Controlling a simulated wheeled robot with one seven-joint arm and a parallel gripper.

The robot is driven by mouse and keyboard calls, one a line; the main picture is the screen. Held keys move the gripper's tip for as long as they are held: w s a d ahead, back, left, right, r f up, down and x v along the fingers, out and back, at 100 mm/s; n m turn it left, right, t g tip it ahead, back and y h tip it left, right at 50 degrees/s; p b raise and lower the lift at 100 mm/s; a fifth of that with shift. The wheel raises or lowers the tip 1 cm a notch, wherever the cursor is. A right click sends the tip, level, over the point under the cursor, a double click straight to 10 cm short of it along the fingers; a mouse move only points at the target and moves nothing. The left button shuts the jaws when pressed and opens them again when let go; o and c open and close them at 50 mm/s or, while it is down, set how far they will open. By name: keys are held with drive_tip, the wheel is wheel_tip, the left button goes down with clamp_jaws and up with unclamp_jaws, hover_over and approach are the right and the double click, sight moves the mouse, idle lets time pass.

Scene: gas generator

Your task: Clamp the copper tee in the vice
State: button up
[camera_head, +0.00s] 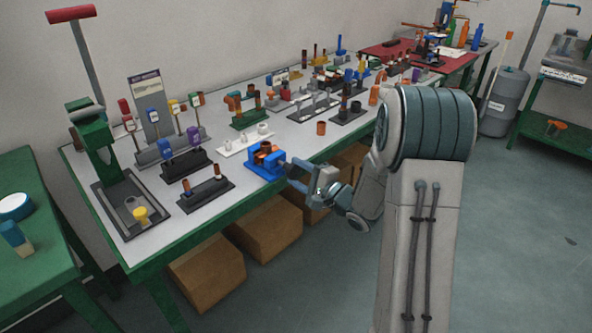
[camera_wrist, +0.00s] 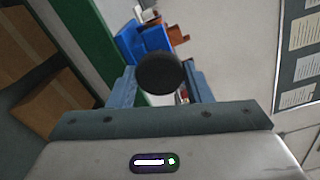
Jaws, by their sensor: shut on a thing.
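The blue vice (camera_head: 262,170) stands near the front edge of the grey-topped bench. The copper tee (camera_head: 266,149) sits at the top of the vice, between its jaws; I cannot tell how tightly. My gripper (camera_head: 287,170) is at the right, front side of the vice. In the wrist view, my gripper (camera_wrist: 160,85) is shut on a dark round knob (camera_wrist: 160,73), which appears to be the vice's handle. The knob hides part of the blue vice (camera_wrist: 143,40) behind it. The copper tee (camera_wrist: 177,35) shows beyond the knob.
A white rack (camera_head: 245,140) with pale fittings stands behind the vice. A dark rack (camera_head: 208,190) is to its left, and a loose copper piece (camera_head: 321,128) stands to its right. Cardboard boxes (camera_head: 265,232) sit under the bench.

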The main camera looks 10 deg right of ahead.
drive_tip(key=shift+f+m+p, duration=0.1)
drive_tip(key=shift+m+p, duration=1.1)
drive_tip(key=shift+p, duration=0.55)
drive_tip(key=o, duration=1)
drive_tip(key=n+b, duration=0.2)
drive_tip(key=shift+f+n, duration=0.1)
drive_tip(key=shift+n, duration=0.3)
drive_tip(key=shift+n+b, duration=0.7)
drive_tip(key=shift+n, duration=0.3)
drive_tip(key=shift+r+n, duration=0.2)
drive_tip(key=shift+n, duration=0.2)
